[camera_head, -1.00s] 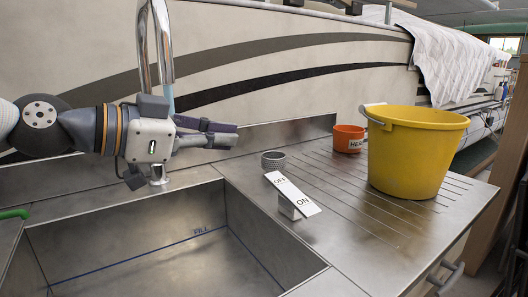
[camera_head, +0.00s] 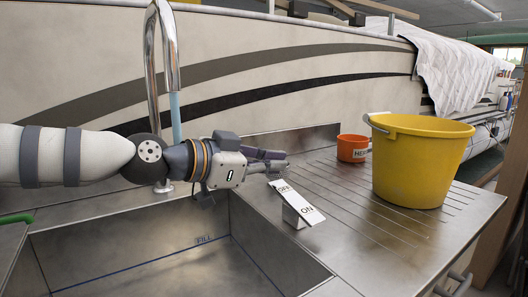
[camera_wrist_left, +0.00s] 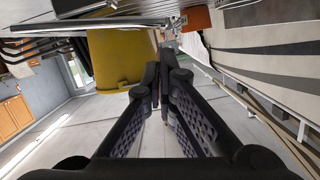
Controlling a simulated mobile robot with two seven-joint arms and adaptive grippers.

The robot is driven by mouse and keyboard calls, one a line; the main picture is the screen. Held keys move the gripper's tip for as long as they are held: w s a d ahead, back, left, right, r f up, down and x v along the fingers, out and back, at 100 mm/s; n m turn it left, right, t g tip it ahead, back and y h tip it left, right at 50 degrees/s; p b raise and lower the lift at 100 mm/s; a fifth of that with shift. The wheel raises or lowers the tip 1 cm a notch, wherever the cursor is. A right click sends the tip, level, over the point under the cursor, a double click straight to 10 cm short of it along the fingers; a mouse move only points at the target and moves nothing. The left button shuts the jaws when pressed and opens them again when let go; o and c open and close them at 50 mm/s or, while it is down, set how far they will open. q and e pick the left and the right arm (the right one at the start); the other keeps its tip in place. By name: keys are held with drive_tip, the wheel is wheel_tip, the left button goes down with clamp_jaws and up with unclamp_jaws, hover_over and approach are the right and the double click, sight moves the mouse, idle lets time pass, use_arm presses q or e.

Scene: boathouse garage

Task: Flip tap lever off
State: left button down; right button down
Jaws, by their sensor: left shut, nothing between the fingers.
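The tap lever (camera_head: 297,204) is a white rocker plate on a short post on the counter, right of the sink. Its OFF end points to the back left and its ON end to the front right. A blue water stream (camera_head: 175,115) comes from the curved chrome tap (camera_head: 151,75) and passes behind my left arm. My left gripper (camera_head: 284,159) is shut and empty, just above and behind the lever's OFF end in the head view, apparently not touching it. Its fingers (camera_wrist_left: 158,88) also show in the left wrist view, where I cannot make out the lever. My right gripper is not in view.
A yellow bucket (camera_head: 418,165) and an orange cup (camera_head: 353,148) stand on the ribbed drainboard. The sink (camera_head: 150,262) opens in front. A boat hull (camera_head: 300,62) stands behind the counter.

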use_arm(q)
drive_tip(key=shift+w+f, duration=0.1)
drive_tip(key=shift+f, duration=0.45)
drive_tip(key=shift+a, duration=0.1)
